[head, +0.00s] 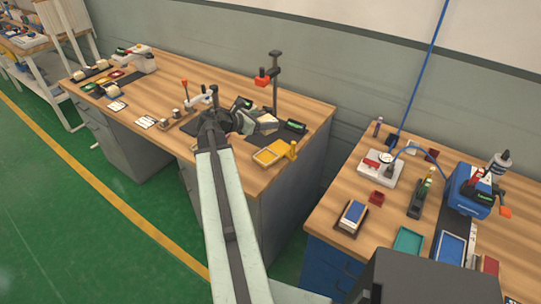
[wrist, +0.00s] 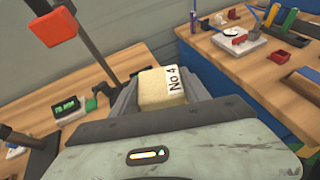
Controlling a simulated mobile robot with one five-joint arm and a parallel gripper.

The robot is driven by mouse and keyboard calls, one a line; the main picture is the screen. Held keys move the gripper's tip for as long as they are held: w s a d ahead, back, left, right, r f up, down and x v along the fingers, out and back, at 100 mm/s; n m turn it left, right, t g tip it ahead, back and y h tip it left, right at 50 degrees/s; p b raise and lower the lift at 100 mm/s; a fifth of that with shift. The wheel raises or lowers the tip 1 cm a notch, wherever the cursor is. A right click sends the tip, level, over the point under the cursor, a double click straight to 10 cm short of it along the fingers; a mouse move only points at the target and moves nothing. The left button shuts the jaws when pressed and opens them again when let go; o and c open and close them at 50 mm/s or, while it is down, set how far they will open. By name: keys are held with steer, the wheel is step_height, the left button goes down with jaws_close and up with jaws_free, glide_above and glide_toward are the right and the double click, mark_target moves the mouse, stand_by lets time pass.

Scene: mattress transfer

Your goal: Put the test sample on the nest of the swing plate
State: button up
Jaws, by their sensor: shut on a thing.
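The test sample (wrist: 153,90), a cream block with a white label reading "No 4", is held between the grey jaws of my gripper (wrist: 166,88) in the wrist view. In the head view my gripper (head: 258,122) is over the right part of the long wooden bench, and the sample cannot be made out clearly. A yellow plate with an upright yellow post (head: 270,153) lies at the bench's front right corner, close to my gripper. I cannot tell for sure whether it is the swing plate, and no nest shows clearly.
A post with a red head (head: 267,78) stands behind my gripper; it also shows in the wrist view (wrist: 50,28). A device with a green display (head: 294,126) is to the right. A second bench (head: 330,200) with trays and a blue machine (head: 470,190) stands across a gap.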

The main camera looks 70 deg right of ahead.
steer(key=w+a+f+n+t+h+b, duration=0.1)
steer(key=w+a+f+b, duration=0.35)
steer(key=w, duration=0.25)
steer(key=w+a+f+n+t+b, duration=0.1)
steer(key=w+a+f+b, duration=0.3)
steer(key=w, duration=0.3)
steer(key=b, duration=0.2)
glide_above(267, 157)
step_height(267, 157, down, 2)
steer(key=shift+s+f+g, duration=0.1)
steer(key=shift+g, duration=0.2)
step_height(267, 157, down, 4)
steer(key=b, duration=0.3)
steer(key=shift+b, duration=0.3)
steer(key=shift+a+r, duration=0.15)
steer(key=shift+r, duration=0.1)
steer(key=shift+c, duration=0.7)
steer(key=o, duration=1.5)
steer(key=shift+p, duration=0.3)
